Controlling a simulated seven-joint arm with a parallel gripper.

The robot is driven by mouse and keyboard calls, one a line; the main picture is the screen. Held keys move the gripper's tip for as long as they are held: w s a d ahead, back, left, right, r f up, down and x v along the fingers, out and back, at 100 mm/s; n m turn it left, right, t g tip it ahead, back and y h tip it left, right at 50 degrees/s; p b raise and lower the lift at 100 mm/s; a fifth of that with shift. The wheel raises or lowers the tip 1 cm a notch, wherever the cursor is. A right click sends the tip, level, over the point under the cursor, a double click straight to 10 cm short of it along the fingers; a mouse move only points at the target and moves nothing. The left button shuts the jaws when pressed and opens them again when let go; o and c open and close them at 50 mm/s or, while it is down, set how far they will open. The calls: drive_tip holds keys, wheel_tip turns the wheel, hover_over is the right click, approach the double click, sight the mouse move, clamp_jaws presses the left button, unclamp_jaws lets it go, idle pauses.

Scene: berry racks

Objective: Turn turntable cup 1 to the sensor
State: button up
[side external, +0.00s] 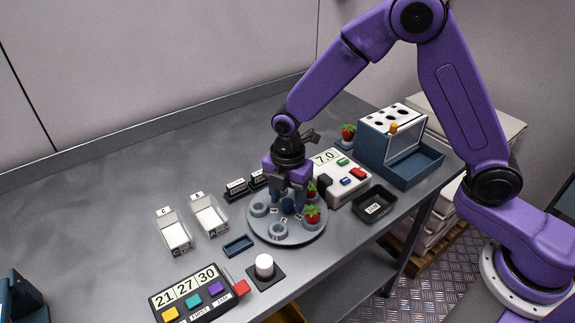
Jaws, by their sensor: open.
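The grey round turntable (298,236) carries several ring-shaped cups near its rim. A cup at the left (259,209) and one at the front (278,230) look empty. One strawberry (312,214) sits in the right cup, and another (311,189) shows at the back right, partly behind my gripper. The cup numbers are too small to read surely. My gripper (293,204) is open, pointing down over the turntable's middle, its blue fingertips low near the hub. Contact cannot be told. A white instrument (354,192) reading 7.0, with a dark block at its front left, stands behind right; which part is the sensor is unclear.
A black "TAN" tray (374,202) lies right of the turntable. A blue rack (398,158) stands behind it.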

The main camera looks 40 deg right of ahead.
sight(288, 201)
wheel_tip(288, 201, up, 16)
drive_tip(key=shift+r, duration=0.2)
idle(0.4)
drive_tip(key=s+d+f+m, duration=0.2)
drive_tip(key=s+d+m, duration=0.3)
drive_tip(key=s, duration=0.8)
drive_tip(key=s+d+f+m, duration=0.2)
drive_tip(key=s+d+m, duration=0.3)
drive_tip(key=s+d, duration=0.5)
drive_tip(key=s, duration=0.3)
drive_tip(key=shift+s+d+m, duration=0.3)
drive_tip(key=shift+s+d, duration=0.05)
